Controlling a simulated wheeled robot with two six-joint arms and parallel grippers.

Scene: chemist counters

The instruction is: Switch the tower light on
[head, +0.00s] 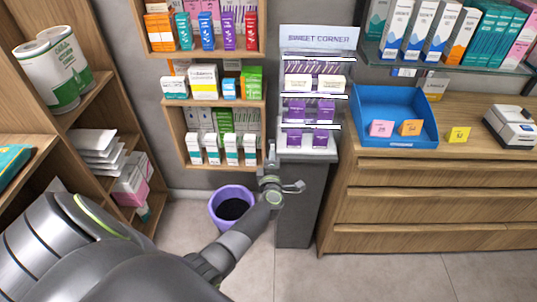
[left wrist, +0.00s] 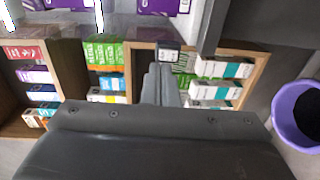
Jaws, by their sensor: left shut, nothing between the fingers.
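The tower is a narrow display stand headed "SWEET CORNER" (head: 319,39), with purple packs on its shelves and a grey base (head: 298,205). Bright white strips run along its shelf edges; I cannot tell whether they are lit lamps. My left gripper (head: 271,148) is shut and empty, pointing up beside the tower's left edge at counter height. In the left wrist view its closed fingers (left wrist: 158,88) point towards a small dark box with a pale marked face (left wrist: 168,55), which may be a switch. Whether they touch it I cannot tell. My right gripper is not in view.
A purple bin (head: 232,190) stands on the floor left of the tower. Wall shelves with boxes (head: 214,103) are behind to the left. A wooden drawer counter with a blue tray (head: 394,92) adjoins on the right. The floor in front is clear.

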